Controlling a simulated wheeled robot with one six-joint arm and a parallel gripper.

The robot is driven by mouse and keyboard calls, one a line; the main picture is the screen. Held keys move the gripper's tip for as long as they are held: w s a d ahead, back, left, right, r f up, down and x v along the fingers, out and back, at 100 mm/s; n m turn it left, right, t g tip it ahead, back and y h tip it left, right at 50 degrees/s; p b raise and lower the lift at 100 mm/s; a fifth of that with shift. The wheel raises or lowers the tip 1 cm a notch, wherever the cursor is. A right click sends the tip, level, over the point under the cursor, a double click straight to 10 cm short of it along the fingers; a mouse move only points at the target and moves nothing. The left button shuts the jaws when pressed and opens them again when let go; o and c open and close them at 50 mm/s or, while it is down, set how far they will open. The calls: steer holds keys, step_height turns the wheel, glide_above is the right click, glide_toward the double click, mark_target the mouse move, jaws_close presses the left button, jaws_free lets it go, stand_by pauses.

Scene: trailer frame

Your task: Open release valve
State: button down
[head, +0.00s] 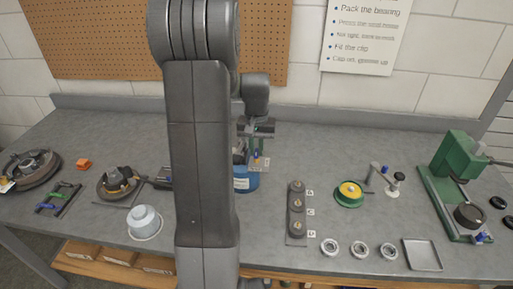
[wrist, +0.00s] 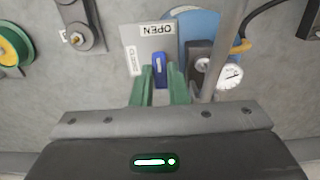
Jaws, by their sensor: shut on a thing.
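The release valve has a small blue lever (wrist: 158,62) in front of a grey plate (wrist: 150,43). The plate has an OPEN label at its top edge and another label, apparently CLOSED, at its left. My gripper (wrist: 161,76) has green fingers on both sides of the lever and is shut on it. The lever looks roughly upright in the wrist view; its pivot is hidden. In the head view my gripper (head: 257,132) is at a blue tank (head: 246,183), partly hidden behind my arm.
A round gauge (wrist: 230,76) and a grey pipe stand close at the right of the lever. On the bench (head: 270,225) lie a bearing block (head: 296,210), a green-yellow spool (head: 349,193), several rings, a tray (head: 422,254) and a green press (head: 455,160). A white cup (head: 145,222) stands left.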

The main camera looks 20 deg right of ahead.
mark_target(257, 151)
steer(key=c, duration=1.4)
jaws_free()
steer(key=shift+c, duration=0.2)
steer(key=shift+r, duration=0.1)
step_height(257, 151, up, 14)
steer(key=b, duration=0.1)
steer(key=shift+f, duration=0.3)
step_height(257, 151, down, 14)
steer(key=shift+r+p, duration=0.15)
steer(key=shift+p, duration=0.35)
